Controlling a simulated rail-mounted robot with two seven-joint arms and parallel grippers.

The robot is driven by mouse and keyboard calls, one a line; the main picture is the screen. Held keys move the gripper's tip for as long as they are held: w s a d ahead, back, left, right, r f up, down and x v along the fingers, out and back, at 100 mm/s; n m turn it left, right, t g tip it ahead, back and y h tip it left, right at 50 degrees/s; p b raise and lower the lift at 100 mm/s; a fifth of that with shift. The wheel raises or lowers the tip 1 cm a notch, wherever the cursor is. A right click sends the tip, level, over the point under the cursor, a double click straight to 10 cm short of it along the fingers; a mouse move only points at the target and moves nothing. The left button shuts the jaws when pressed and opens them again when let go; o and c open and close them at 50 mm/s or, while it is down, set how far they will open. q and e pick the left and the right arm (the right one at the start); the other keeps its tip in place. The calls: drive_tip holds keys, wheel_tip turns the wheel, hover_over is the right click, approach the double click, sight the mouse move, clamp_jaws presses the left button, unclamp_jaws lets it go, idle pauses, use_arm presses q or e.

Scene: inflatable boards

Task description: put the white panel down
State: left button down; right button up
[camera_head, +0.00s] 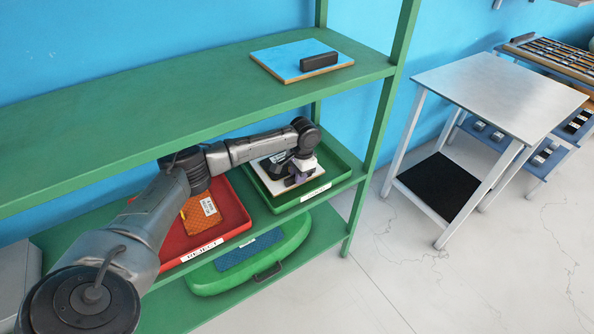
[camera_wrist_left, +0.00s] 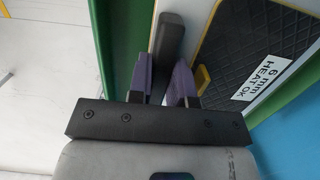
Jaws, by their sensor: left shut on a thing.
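The white panel (camera_head: 272,184) is in the green tray (camera_head: 325,181) on the middle shelf; I cannot tell whether it rests on the tray floor. My left gripper (camera_head: 294,179) is over it, and hides part of it. In the left wrist view, the purple fingers (camera_wrist_left: 164,82) are shut on the panel's black handle (camera_wrist_left: 169,42). Next to the handle show the panel's white face (camera_wrist_left: 198,35) and a dark textured pad with a label reading "6 mm HEAT OK" (camera_wrist_left: 262,77). My right gripper is not in view.
A red tray (camera_head: 236,225) labelled REJECT, with an orange board (camera_head: 199,218) inside, stands left of the green tray. A blue board with a handle (camera_head: 283,58) lies on the shelf above. A metal table (camera_head: 497,88) stands right.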

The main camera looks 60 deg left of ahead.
use_arm(q)
drive_tip(key=shift+f, duration=0.9)
drive_tip(key=shift+a+r, duration=0.1)
drive_tip(key=c, duration=1.1)
unclamp_jaws()
drive_tip(key=shift+o, duration=0.2)
drive_tip(key=r, duration=0.1)
drive_tip(key=r+p, duration=0.1)
drive_tip(key=r, duration=0.2)
drive_tip(key=shift+w+r+p, duration=0.3)
drive_tip(key=shift+p, duration=0.1)
drive_tip(key=shift+r, duration=0.4)
